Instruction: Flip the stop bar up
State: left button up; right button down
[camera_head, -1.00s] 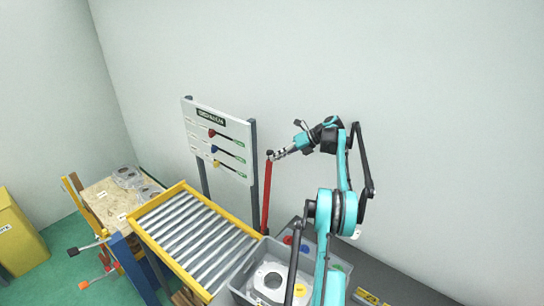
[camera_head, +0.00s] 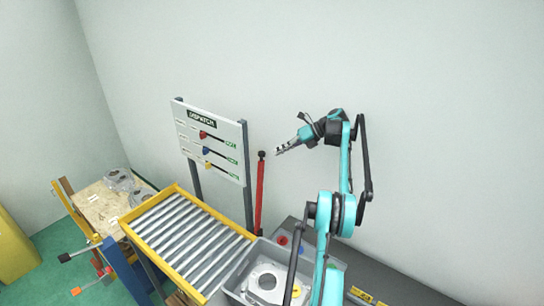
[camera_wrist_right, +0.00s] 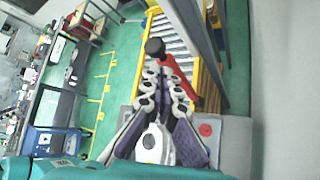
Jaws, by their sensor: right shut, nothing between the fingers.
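The stop bar (camera_head: 260,195) is red with a black knob (camera_head: 262,155) on top. It stands nearly upright at the right end of the roller conveyor, beside the board's right post. My right gripper (camera_head: 280,151) is shut and empty, a little right of the knob at about its height in the head view, with a visible gap between them. In the right wrist view the red bar (camera_wrist_right: 180,76) and its black knob (camera_wrist_right: 155,46) show just beyond my closed fingertips (camera_wrist_right: 162,72). My left gripper is not in view.
The yellow-framed roller conveyor (camera_head: 190,240) lies left of the bar. A white dispatch board (camera_head: 212,143) on dark posts stands behind it. A grey tote (camera_head: 237,283) with a casting (camera_head: 266,281) sits in front. A wooden bench (camera_head: 95,203) with castings is at left.

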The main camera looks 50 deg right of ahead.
jog(key=shift+s+d+r, duration=0.15)
jog(key=shift+s+r, duration=0.3)
jog(key=shift+s, duration=0.15)
jog(key=shift+s+d+r, duration=0.15)
jog(key=shift+s+r, duration=0.3)
jog(key=shift+s, duration=0.1)
jog(key=shift+f, duration=0.1)
